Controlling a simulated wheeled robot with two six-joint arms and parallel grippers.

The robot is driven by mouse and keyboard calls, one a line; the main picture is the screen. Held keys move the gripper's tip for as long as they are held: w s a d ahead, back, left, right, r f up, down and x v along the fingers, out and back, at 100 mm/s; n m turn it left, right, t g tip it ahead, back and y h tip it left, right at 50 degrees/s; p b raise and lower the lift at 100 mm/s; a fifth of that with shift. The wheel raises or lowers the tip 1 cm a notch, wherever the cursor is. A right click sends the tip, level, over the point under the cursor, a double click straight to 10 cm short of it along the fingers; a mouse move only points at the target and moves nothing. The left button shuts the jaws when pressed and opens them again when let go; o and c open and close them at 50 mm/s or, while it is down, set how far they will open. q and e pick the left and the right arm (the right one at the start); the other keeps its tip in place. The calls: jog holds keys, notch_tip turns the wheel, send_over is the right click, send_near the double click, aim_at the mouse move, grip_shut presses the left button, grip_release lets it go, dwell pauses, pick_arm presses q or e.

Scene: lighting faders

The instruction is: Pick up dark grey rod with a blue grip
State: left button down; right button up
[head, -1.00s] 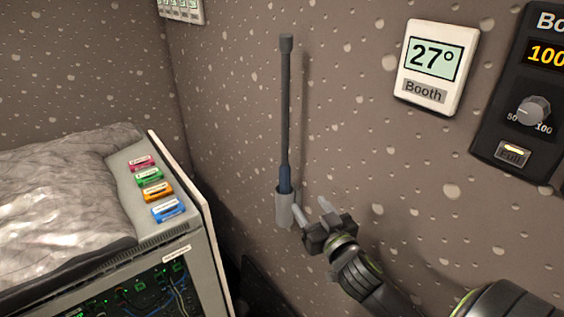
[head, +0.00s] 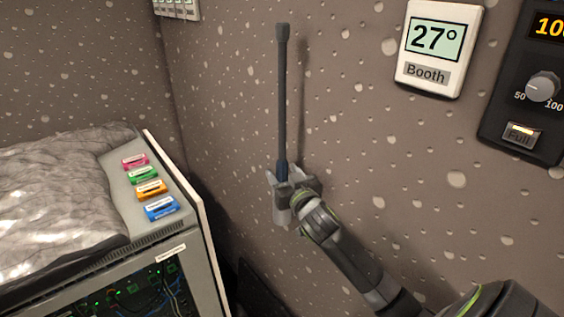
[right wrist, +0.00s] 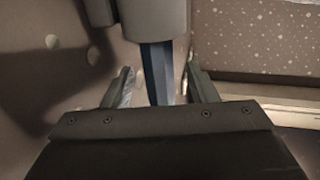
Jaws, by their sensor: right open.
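In the right wrist view, the blue grip (right wrist: 157,72) runs between the two spread fingers (right wrist: 160,88), with gaps visible on both sides. The holder (right wrist: 145,18) shows at the top of that view. My left gripper is not in view.
A booth thermometer (head: 438,48) and a control panel with a knob (head: 543,87) are on the wall at right. A rack cabinet (head: 190,262) stands at left with several coloured tags and a grey cover (head: 50,195) on top. The wall around the rod is clear.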

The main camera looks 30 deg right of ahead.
jog(key=shift+w+d, duration=0.1)
jog(key=shift+w, duration=0.6)
jog(key=shift+s, duration=0.15)
jog(key=shift+c, duration=0.6)
jog(key=c, duration=1)
jog(key=shift+r, duration=0.15)
